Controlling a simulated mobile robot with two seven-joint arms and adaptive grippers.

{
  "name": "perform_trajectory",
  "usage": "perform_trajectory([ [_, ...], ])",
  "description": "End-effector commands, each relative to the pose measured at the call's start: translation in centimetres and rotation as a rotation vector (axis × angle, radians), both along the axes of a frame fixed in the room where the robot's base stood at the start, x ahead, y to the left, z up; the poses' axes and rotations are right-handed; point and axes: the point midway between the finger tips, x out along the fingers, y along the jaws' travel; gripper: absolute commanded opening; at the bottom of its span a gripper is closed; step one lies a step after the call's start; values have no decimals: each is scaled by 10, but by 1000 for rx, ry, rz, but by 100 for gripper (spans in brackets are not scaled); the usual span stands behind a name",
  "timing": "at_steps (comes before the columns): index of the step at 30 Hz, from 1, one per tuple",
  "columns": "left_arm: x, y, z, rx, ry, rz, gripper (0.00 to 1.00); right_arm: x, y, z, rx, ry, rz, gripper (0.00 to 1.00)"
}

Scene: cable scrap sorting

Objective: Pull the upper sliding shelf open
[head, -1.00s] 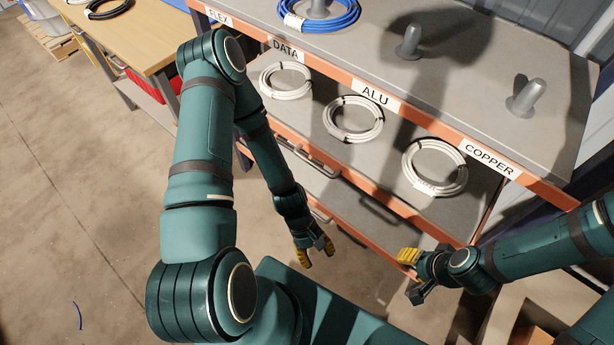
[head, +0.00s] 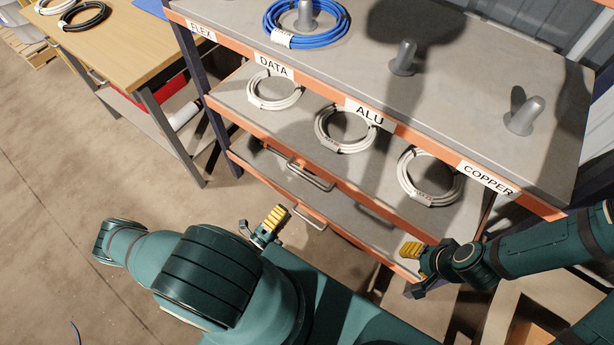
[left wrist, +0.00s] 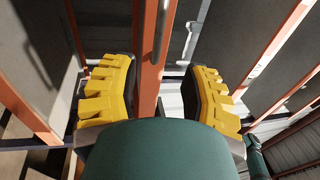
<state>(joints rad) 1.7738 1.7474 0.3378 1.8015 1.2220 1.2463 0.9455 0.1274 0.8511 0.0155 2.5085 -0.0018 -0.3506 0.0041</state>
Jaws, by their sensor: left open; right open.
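The upper sliding shelf (head: 225,100) is a grey tray with an orange front edge, just under the labelled top. It carries white cable coils and has a grey bar handle (head: 310,175) on its front. My left gripper (head: 272,220) is open and empty, left of and below that handle in the head view, apart from it. In the left wrist view, an orange edge (left wrist: 149,85) and a grey bar (left wrist: 161,30) show between and beyond the spread yellow fingers (left wrist: 158,92). My right gripper (head: 418,258) is open near the rack's right front.
A lower sliding shelf (head: 262,165) with its own handle (head: 310,218) sits beneath. The top (head: 450,105) bears pegs, a blue coil (head: 284,36) and labels. A wooden table (head: 140,50) stands at left; floor before it is clear.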

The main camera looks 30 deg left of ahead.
Motion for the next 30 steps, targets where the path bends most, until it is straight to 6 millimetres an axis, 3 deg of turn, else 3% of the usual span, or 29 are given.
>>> perform_trajectory([
  [5, 6, 7, 0, -26, -3, 45, 46, 0, 0, 0, 0, 1, 0, 47],
  [21, 102, -2, 19, -21, -4, 38, 46, 0, 0, -3, 0, -1, 0, 47],
  [30, 130, -3, 25, -21, -2, 39, 46, 1, 0, -5, 0, -2, 0, 47],
])
